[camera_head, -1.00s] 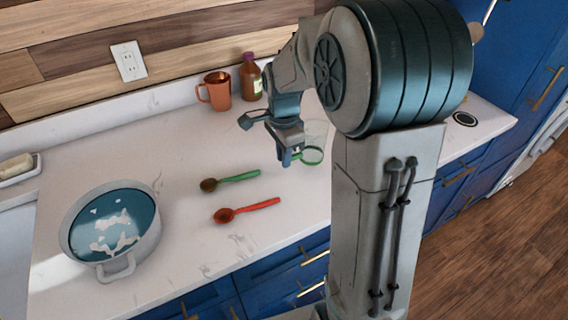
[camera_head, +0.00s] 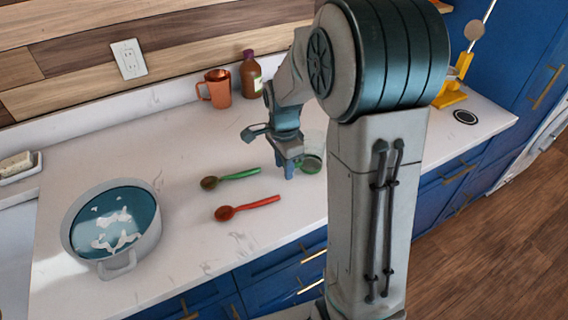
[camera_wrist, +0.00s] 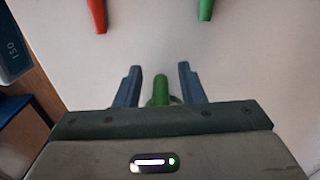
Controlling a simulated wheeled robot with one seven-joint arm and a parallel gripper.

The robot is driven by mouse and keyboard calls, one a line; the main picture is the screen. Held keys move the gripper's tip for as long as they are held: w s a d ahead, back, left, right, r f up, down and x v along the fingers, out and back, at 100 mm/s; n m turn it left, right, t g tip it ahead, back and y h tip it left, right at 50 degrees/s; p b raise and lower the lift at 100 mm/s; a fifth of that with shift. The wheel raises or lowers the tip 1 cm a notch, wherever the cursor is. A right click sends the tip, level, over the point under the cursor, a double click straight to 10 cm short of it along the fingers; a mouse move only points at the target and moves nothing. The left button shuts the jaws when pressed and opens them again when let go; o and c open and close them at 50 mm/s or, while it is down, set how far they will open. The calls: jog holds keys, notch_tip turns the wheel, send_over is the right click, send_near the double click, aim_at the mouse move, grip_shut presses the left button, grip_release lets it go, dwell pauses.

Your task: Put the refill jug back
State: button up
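The refill jug (camera_head: 313,143) looks like a clear vessel with green at its base. It is at the counter's front part, partly hidden behind my gripper and arm. My gripper (camera_head: 288,172) points down at its left side. In the wrist view, my gripper (camera_wrist: 159,82) is open, with a green upright piece (camera_wrist: 160,92), apparently the jug's handle, between its fingers. Gaps show on both sides of it. The rest of the jug is hidden in that view.
A green spoon (camera_head: 238,174) and a red spoon (camera_head: 250,207) lie left of my gripper. A pot (camera_head: 153,240) stands at the left. A copper mug (camera_head: 217,90) and a brown bottle (camera_head: 250,78) stand by the wall. A yellow stand (camera_head: 452,95) and a dark ring (camera_head: 465,117) are at right.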

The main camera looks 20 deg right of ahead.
jog(key=shift+r, duration=0.1)
notch_tip(320, 180, up, 11)
jog(key=shift+r, duration=0.4)
jog(key=shift+s+r, duration=0.15)
jog(key=shift+s, duration=0.05)
jog(key=s+a+f+n+t, duration=0.2)
jog(key=s+n+t, duration=0.1)
jog(key=s+n, duration=1.2)
jog(key=s, duration=0.3)
jog(key=shift+f+n, duration=0.15)
jog(key=shift+n, duration=0.25)
